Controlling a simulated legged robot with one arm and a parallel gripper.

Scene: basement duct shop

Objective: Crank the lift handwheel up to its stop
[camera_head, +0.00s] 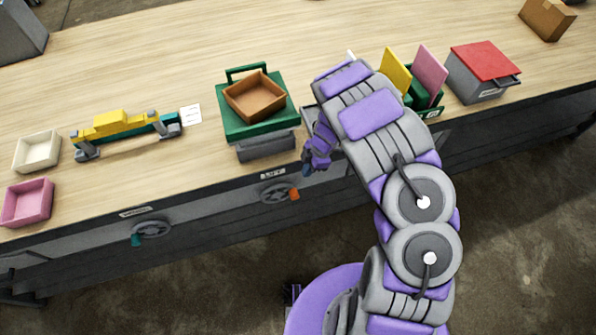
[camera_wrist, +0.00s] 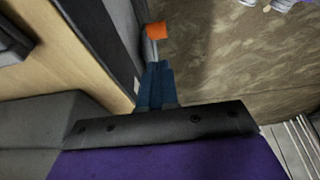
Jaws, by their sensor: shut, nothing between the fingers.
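A grey handwheel with an orange knob (camera_head: 278,194) is on the bench's front face, below a small label. Above it on the bench top stands a green platform (camera_head: 228,122) on a grey base, bearing an open brown tray (camera_head: 233,97). A second handwheel with a teal knob (camera_head: 151,229) is further left on the same face. My gripper (camera_head: 307,168) is right of the orange-knobbed wheel, at the bench's front edge, apart from it. In the wrist view my shut, empty blue fingers (camera_wrist: 156,68) point toward the orange knob (camera_wrist: 157,31); the wheel itself is barely visible there.
The bench top (camera_head: 190,60) holds a yellow-and-green tool (camera_head: 118,122), a cream tray (camera_head: 37,151), a pink tray (camera_head: 27,203), a rack with yellow and pink panels (camera_head: 431,72) and a red-lidded box (camera_head: 484,62). Bare floor (camera_head: 520,220) lies in front.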

